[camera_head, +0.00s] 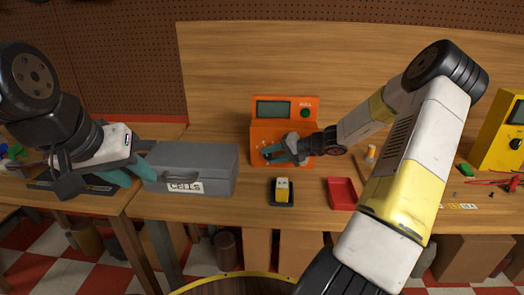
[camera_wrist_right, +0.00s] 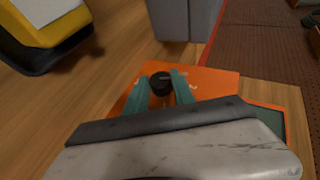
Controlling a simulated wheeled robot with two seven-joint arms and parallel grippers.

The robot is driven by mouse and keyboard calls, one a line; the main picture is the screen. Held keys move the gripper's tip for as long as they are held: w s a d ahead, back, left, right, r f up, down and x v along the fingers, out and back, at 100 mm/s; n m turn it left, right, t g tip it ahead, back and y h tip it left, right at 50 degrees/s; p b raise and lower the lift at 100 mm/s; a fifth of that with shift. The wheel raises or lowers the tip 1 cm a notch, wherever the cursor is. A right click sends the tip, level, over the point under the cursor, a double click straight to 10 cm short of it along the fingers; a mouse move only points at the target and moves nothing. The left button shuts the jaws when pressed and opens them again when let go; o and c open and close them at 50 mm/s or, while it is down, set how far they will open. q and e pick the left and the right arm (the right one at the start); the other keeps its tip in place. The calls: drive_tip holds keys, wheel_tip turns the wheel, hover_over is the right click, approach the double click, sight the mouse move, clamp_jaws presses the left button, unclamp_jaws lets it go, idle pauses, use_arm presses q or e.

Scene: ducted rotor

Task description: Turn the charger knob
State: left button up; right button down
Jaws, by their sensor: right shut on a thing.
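The orange charger (camera_head: 262,130) stands at the back of the bench, with a dark screen (camera_head: 273,108) and a green round button (camera_head: 305,113) on its upper panel. My right gripper (camera_head: 272,154) is at the charger's front. In the right wrist view its teal fingers stand on both sides of the black charger knob (camera_wrist_right: 161,79) and are shut on it. A pale mark shows on the knob's face. In the head view the gripper mostly hides the knob. My left gripper (camera_head: 128,174) is open and empty, in front of the left end of the grey case.
The grey case (camera_head: 205,160) labelled CELLS stands left of the charger. A yellow and black battery (camera_head: 282,190) sits on a dark holder in front. A red tray (camera_head: 342,193) lies to its right. A yellow meter (camera_head: 500,135) stands far right.

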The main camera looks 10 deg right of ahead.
drive_tip(key=c, duration=1.1)
unclamp_jaws()
drive_tip(key=shift+o, duration=0.2)
drive_tip(key=v, duration=0.8)
drive_tip(key=shift+f, duration=0.1)
